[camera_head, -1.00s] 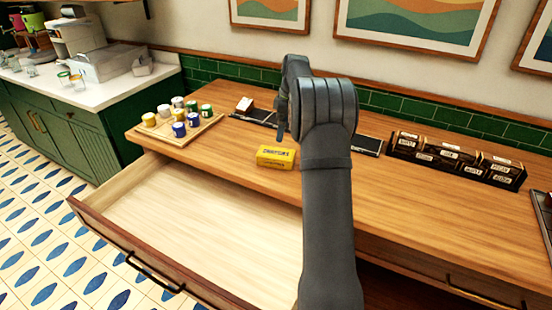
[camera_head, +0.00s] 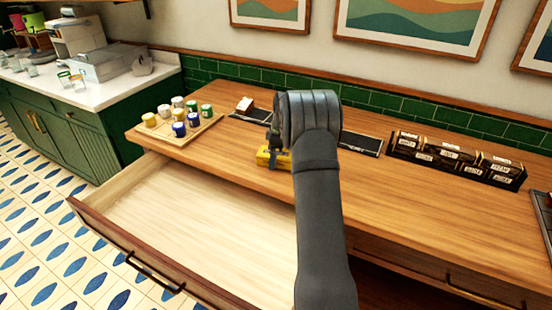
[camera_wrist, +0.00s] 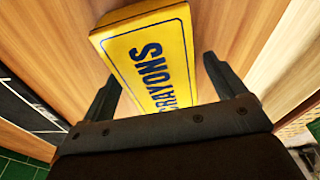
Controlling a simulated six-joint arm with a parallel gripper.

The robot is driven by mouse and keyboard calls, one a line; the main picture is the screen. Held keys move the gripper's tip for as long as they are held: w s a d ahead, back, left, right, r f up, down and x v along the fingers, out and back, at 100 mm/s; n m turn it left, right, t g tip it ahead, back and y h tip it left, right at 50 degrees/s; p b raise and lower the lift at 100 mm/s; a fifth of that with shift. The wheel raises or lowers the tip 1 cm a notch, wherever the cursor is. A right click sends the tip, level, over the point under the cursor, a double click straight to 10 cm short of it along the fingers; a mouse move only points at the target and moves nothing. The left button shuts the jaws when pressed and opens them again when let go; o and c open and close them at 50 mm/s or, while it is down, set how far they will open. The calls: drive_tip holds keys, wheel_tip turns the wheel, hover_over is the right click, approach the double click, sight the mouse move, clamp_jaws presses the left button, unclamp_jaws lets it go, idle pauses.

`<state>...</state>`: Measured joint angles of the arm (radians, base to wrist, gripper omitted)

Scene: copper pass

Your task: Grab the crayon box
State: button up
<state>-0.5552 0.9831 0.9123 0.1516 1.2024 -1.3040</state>
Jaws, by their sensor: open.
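The yellow crayon box (camera_head: 268,158) lies on the wooden counter, just behind the open drawer, in the head view. My arm and gripper partly cover it there. In the wrist view the box (camera_wrist: 150,62) shows its yellow top with dark blue "CRAYONS" lettering. My gripper (camera_wrist: 160,80) is open, with one finger on each side of the box. There is a visible gap between the box and the right finger; the left finger is close to the box's side. The near end of the box is hidden behind the gripper body.
An open, empty drawer (camera_head: 190,225) juts out in front of the counter. A wooden tray (camera_head: 207,131) of several paint jars stands left of the box. A dark rack (camera_head: 455,161) with labelled compartments stands to the right. A black mat (camera_head: 362,144) lies behind.

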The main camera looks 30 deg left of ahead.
drive_tip(key=shift+c, duration=0.4)
drive_tip(key=c, duration=1.1)
drive_tip(key=shift+o, duration=0.2)
drive_tip(key=shift+r, duration=0.1)
